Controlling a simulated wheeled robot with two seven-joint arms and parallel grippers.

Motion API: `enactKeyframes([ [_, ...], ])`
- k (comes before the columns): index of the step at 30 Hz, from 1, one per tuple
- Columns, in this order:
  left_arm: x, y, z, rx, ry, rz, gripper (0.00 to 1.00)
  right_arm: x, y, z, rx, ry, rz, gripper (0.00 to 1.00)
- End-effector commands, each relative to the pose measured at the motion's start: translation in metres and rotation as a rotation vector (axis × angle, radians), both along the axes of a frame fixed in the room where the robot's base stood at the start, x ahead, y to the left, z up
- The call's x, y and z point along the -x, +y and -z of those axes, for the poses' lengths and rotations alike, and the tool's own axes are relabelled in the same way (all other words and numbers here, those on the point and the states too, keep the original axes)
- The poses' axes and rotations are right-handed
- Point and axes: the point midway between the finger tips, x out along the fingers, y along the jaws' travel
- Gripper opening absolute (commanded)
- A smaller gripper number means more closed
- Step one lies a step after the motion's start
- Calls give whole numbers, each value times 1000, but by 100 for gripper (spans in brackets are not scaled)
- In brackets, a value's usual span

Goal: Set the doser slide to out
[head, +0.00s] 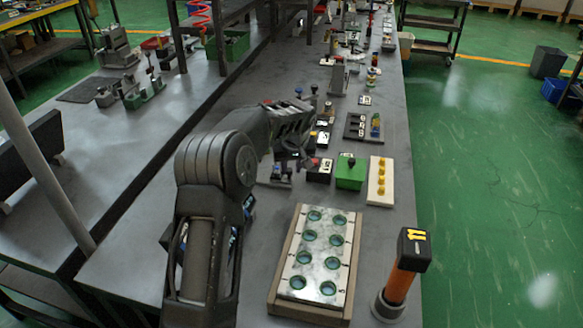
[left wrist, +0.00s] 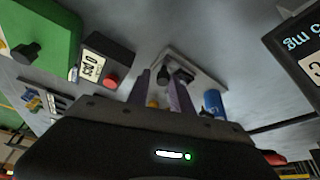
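A pale plate (left wrist: 205,72) with a dark block and knob (left wrist: 182,75) on it lies just beyond my left fingertips in the left wrist view. It may be the doser with its slide, but I cannot read a label or tell the slide's position. In the head view a similar small plate (head: 275,174) is partly hidden under my left arm. My left gripper (left wrist: 162,88) has its two fingers apart with nothing clearly held between them; the dark knob is near the right finger. It also shows in the head view (head: 300,160), its tips small and dark. My right gripper is not seen.
A black box with a red button (left wrist: 105,65) and a green box with a black knob (left wrist: 62,35) stand close by. A blue cylinder (left wrist: 212,105) is right of the fingers. A tray with round holes (head: 298,267) and a black-headed orange post (head: 400,280) stand nearer on the bench.

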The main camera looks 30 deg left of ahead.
Motion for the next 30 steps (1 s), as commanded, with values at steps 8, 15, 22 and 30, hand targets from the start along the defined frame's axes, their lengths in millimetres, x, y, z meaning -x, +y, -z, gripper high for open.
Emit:
enactKeyframes([
  [8,9,-10,-33,0,-4,2,27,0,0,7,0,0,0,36],
  [15,19,-19,-64,0,-2,2,27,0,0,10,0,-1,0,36],
  [22,22,-20,-70,1,0,1,27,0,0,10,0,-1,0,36],
  [30,21,-20,-70,1,0,1,27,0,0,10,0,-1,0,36],
])
